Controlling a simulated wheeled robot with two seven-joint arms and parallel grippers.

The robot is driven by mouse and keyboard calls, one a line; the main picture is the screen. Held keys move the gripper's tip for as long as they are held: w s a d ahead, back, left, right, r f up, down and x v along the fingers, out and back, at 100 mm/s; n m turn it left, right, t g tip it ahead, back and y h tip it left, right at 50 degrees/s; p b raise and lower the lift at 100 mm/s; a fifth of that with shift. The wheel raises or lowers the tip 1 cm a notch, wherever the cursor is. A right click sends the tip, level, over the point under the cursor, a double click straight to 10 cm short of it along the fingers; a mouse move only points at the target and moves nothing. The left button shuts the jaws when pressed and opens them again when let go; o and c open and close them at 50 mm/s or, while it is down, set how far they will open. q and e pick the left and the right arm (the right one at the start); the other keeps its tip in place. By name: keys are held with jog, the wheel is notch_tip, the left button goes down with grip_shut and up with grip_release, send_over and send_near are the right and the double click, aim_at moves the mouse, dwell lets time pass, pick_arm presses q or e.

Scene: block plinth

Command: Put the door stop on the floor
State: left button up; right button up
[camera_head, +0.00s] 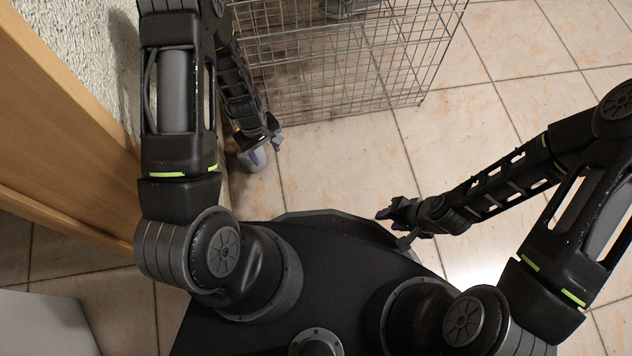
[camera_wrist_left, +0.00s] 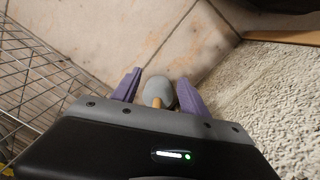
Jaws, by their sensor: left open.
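The door stop (camera_head: 252,160) is a small rounded grey piece at the foot of the wall in the head view, beside the tiled floor (camera_head: 335,165). In the left wrist view the door stop (camera_wrist_left: 158,90) shows a grey round top and a tan part, between the two purple fingers. My left gripper (camera_head: 260,142) is open, right at the door stop, with a finger on either side. I cannot tell whether the fingers touch it. My right gripper (camera_head: 392,228) is open and empty above the floor, in front of my base.
A wire cage (camera_head: 340,75) stands on the floor close to my left arm. A rough pale wall (camera_head: 85,45) and a wooden door or panel (camera_head: 45,130) are at the left. Bare tiles lie to the right of the cage.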

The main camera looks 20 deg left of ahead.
pick_arm(q)
jog(key=s+d+m+h, duration=0.1)
jog(key=s+d+m, duration=0.2)
jog(key=d, duration=0.3)
jog(key=s+d+r+m+h, duration=0.1)
jog(key=s+d+m, duration=0.2)
jog(key=d, duration=0.3)
jog(key=s+d+r+m+t+h, duration=0.1)
jog(key=s+d+m, duration=0.1)
jog(key=d, duration=0.5)
jog(key=shift+s+m, duration=0.4)
jog(key=shift+s, duration=0.3)
